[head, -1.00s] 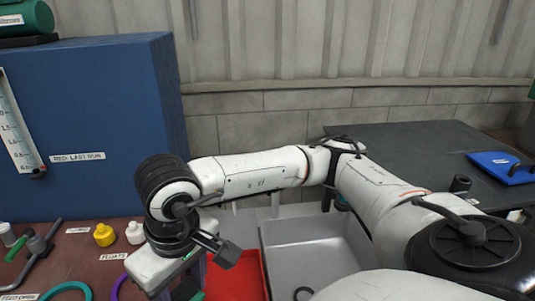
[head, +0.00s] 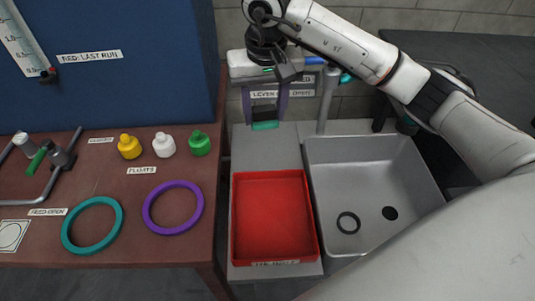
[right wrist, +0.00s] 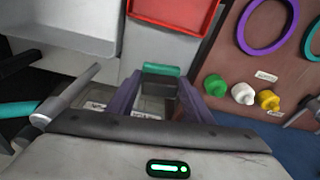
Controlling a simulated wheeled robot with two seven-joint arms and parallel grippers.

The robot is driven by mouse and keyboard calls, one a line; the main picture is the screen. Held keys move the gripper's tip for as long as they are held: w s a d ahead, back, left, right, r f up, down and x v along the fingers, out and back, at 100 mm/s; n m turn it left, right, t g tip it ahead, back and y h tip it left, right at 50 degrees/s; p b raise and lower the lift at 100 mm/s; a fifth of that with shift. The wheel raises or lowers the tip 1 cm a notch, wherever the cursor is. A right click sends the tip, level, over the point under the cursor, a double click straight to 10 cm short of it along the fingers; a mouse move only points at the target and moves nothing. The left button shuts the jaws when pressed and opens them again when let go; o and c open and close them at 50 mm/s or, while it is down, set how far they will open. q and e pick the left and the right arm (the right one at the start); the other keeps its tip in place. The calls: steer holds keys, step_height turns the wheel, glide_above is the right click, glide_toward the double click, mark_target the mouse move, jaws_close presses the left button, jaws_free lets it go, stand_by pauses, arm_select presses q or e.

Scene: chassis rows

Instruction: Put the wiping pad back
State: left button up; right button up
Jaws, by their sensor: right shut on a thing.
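My right gripper (head: 264,115) hangs with its purple fingers downward, above the back of the grey counter, behind the red tray. It is shut on a small dark grey block with a teal lower edge, which looks like the wiping pad (head: 265,126). In the right wrist view the pad (right wrist: 161,71) sits between the two purple fingers (right wrist: 158,92), teal edge outward. The pad appears held above the counter; whether it touches anything is unclear. My left gripper is out of view.
The red tray (head: 235,220) looks empty. The brown table (head: 150,240) at left holds a teal ring (head: 66,240), a purple ring (head: 147,210) and small bottles.

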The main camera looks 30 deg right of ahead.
step_height(320, 180, down, 3)
steer(key=w+d+m, duration=0.1)
steer(key=w+d, duration=0.1)
steer(key=w, duration=0.1)
glide_above(266, 149)
steer(key=f, duration=0.5)
steer(key=shift+s+f, duration=0.15)
steer(key=shift+s, duration=0.05)
steer(key=shift+f, duration=2.05)
steer(key=shift+f, duration=0.2)
steer(key=o, duration=0.9)
steer(key=shift+o, duration=0.2)
steer(key=shift+r, duration=0.1)
